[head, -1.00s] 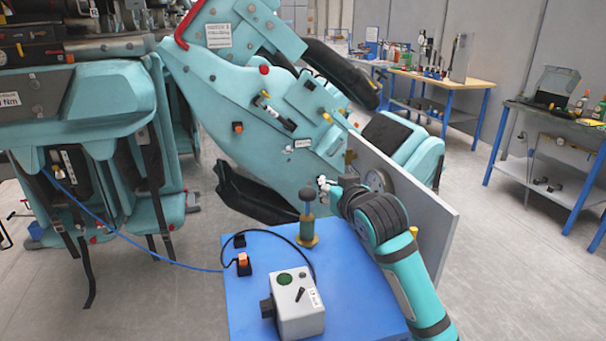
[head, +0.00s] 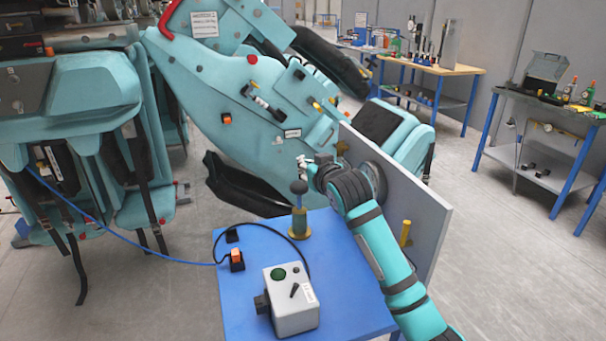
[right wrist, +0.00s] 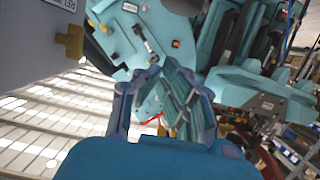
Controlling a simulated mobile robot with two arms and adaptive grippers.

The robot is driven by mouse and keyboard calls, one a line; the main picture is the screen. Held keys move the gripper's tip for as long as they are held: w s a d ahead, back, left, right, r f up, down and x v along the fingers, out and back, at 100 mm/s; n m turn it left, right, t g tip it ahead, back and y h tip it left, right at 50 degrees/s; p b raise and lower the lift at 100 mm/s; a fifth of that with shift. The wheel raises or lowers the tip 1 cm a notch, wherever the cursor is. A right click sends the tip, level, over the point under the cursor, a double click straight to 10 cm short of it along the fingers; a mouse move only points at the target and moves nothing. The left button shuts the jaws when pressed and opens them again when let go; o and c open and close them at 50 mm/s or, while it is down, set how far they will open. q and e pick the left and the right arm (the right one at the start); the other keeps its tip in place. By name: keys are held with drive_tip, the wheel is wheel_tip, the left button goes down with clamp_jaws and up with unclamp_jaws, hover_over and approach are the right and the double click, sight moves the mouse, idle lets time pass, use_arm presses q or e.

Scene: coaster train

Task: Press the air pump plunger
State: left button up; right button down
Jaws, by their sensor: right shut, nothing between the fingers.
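The air pump (head: 300,222) stands upright on the blue table, with a brass body and a dark round knob on top of its plunger. The knob looks raised above the body on a short stem. My right gripper (head: 303,160) is shut and empty, just above the knob in the head view, with a small gap showing between them. In the right wrist view my right gripper (right wrist: 165,75) points toward the teal coaster seats, and the pump does not show there. My left gripper is not in view.
A grey control box (head: 292,300) with a green button stands on the blue table (head: 240,315). A small orange switch (head: 237,259) with cables sits behind it. A grey upright panel (head: 425,215) stands at right beside my arm. The teal coaster car (head: 215,90) rises behind.

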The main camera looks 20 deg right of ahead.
sight(303, 187)
drive_tip(key=x, duration=0.3)
drive_tip(key=shift+w, duration=0.2)
wheel_tip(303, 187, down, 3)
drive_tip(key=shift+w+r+p, duration=0.15)
drive_tip(key=shift+p, duration=0.4)
drive_tip(key=shift+f, duration=0.7)
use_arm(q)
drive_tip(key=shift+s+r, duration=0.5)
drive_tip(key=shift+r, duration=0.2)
use_arm(e)
drive_tip(key=shift+f, duration=0.1)
